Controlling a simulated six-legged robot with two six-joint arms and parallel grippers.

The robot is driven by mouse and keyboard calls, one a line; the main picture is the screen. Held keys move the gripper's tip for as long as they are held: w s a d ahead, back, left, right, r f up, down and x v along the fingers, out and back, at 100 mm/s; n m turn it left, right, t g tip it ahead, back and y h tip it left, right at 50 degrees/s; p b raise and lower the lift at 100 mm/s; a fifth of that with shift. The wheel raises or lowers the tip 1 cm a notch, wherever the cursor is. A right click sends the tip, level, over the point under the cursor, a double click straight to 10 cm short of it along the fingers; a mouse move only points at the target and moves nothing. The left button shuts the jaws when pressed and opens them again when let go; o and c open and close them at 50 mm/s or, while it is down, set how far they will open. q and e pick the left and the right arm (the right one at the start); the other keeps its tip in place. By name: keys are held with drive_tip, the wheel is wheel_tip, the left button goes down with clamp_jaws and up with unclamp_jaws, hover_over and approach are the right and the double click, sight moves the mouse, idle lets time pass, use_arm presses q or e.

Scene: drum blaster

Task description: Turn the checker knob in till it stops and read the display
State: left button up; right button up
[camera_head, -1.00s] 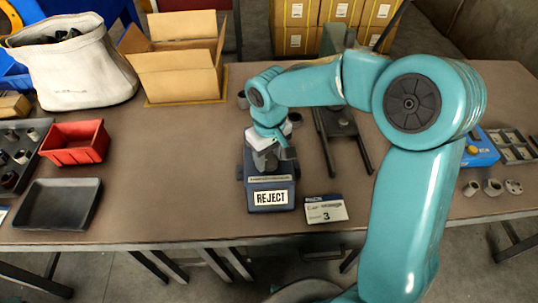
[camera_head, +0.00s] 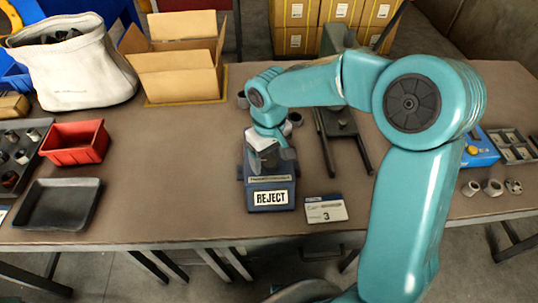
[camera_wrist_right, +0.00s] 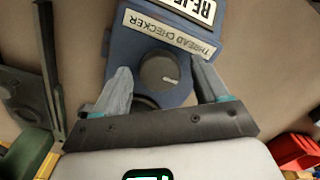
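The thread checker (camera_head: 270,183) is a blue-grey box on the table, and its front panel (camera_head: 270,198) reads REJECT. In the right wrist view the label THREAD CHECKER (camera_wrist_right: 171,33) is upside down, above a round dark knob (camera_wrist_right: 159,69) with a pale pointer mark. My right gripper (camera_wrist_right: 158,72) is over the box, one grey finger on each side of the knob, with visible gaps between fingers and knob. In the head view the right gripper (camera_head: 268,152) hides the knob. My left gripper is in neither view.
A card (camera_head: 326,209) marked 3 lies right of the checker. A black stand (camera_head: 342,125) is behind right. A red bin (camera_head: 75,143), dark tray (camera_head: 58,204) and open carton (camera_head: 175,80) are left. Table between tray and checker is clear.

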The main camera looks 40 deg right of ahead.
sight(269, 159)
wheel_tip(269, 159, up, 16)
drive_tip(key=p, duration=0.2)
drive_tip(key=shift+r, duration=0.2)
wheel_tip(269, 159, down, 16)
drive_tip(key=shift+f+n, duration=0.2)
drive_tip(key=shift+n, duration=0.9)
